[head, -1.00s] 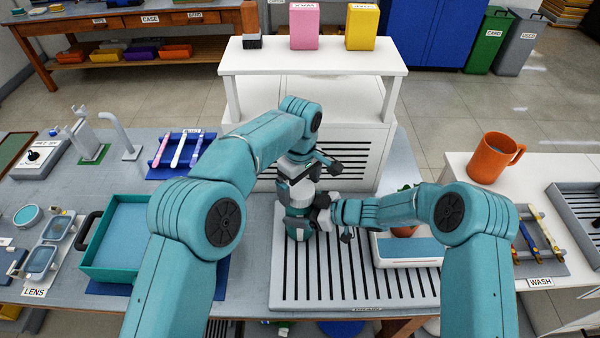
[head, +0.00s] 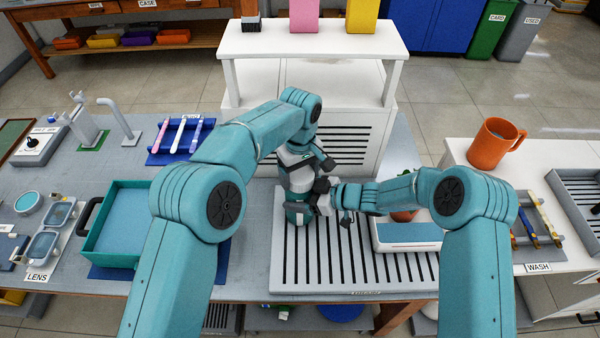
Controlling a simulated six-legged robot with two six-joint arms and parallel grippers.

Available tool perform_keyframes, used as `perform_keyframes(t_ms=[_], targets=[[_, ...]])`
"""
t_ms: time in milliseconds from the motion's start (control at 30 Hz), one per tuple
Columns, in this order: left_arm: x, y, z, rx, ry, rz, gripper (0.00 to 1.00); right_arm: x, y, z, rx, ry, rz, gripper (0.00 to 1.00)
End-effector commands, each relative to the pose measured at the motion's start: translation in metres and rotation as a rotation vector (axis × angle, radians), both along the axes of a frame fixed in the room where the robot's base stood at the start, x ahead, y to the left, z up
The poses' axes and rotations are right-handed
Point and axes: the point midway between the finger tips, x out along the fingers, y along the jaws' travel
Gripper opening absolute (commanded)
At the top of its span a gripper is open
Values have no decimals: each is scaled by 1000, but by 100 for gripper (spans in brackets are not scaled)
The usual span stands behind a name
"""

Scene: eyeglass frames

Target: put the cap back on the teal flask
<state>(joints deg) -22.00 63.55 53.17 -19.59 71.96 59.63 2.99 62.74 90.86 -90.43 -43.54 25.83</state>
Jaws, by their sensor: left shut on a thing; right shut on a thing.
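The teal flask (head: 294,217) stands upright at the back left of the slatted grey rack (head: 365,289). My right gripper (head: 322,197) comes in from the right and is shut on the flask's upper body. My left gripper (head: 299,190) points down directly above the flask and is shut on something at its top. That is most likely the cap, but the fingers hide it. I cannot tell whether the cap touches the flask's neck or how it is seated.
A white raised shelf (head: 310,42) stands just behind the grippers. A white device (head: 405,240) and a plant pot (head: 404,215) are right of the flask beneath my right arm. A teal tray (head: 92,244) lies left. The rack's front slats are clear.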

Motion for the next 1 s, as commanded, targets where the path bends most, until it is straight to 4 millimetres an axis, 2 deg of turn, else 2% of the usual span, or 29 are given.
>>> perform_keyframes(t_ms=[33, 300, 333, 367, 400, 633, 900, 1000], targets=[[-1, 0, -1, 2, 3, -28, 40, -2, -1, -6, -6, 12, -2, 0], [-1, 0, -1, 2, 5, -41, 40, -2, -1, -6, -6, 13, -3, 0], [-1, 0, -1, 2, 5, -41, 87, -2, -1, -6, -6, 13, -3, 0], [-1, 0, -1, 2, 5, -40, 96, -2, -1, -6, -6, 13, -3, 0], [-1, 0, -1, 2, 5, -40, 100, -2, -1, -6, -6, 13, -3, 0], [0, 0, 2, 0, 1, -39, 100, -2, -1, -6, -6, 12, -2, 0], [0, 0, 37, -1, -1, -37, 100, -2, -1, -6, -6, 11, -1, 0], [0, 0, 43, 0, 1, -38, 100, -2, -1, -6, -6, 10, -1, 0]])
